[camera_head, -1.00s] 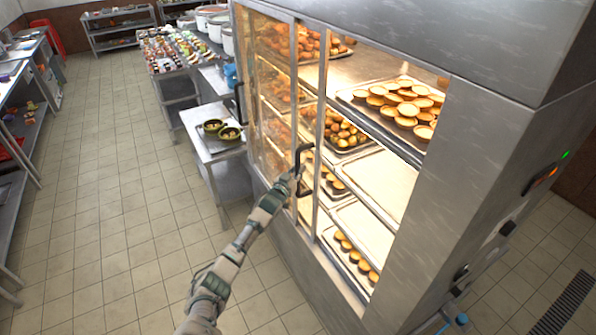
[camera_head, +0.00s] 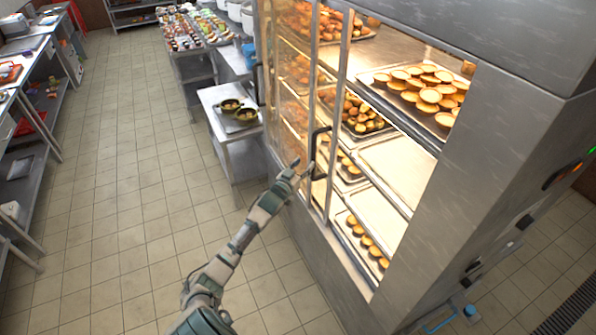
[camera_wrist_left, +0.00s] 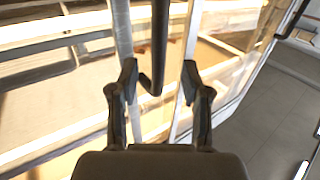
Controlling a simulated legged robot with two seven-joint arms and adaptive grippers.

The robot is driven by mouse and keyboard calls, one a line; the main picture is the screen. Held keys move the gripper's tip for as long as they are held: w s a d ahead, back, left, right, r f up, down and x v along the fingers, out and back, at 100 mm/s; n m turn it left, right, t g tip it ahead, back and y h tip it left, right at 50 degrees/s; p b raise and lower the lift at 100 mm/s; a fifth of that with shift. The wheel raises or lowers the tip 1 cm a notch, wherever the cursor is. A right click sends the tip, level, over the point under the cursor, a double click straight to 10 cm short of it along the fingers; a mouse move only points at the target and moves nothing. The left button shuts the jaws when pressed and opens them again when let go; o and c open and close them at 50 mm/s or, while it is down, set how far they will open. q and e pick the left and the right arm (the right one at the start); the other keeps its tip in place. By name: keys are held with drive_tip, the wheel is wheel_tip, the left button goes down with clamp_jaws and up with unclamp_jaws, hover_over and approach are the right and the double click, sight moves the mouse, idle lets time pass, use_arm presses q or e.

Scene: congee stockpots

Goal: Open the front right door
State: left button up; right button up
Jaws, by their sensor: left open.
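The lit metal cabinet (camera_head: 490,150) has a framed glass front with a dark bar handle (camera_head: 316,150) on an upright frame. The right part of the front shows its trays clearly, and I cannot tell whether glass covers it. My left gripper (camera_head: 302,170) is at the lower part of this handle. In the left wrist view, the handle (camera_wrist_left: 158,45) hangs between the two spread fingers of my left gripper (camera_wrist_left: 159,72), with a gap on each side. The fingers are open. My right gripper is not in view.
Trays of pastries (camera_head: 425,85) fill the cabinet shelves. Steel shelving (camera_head: 25,140) lines the far left. The tiled floor (camera_head: 120,200) between is clear.

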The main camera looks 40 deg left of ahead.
use_arm(q)
drive_tip(key=shift+s+d+f, duration=0.1)
drive_tip(key=shift+s+d, duration=0.05)
drive_tip(key=shift+s, duration=0.8)
drive_tip(key=shift+s+d, duration=0.15)
drive_tip(key=shift+s, duration=0.8)
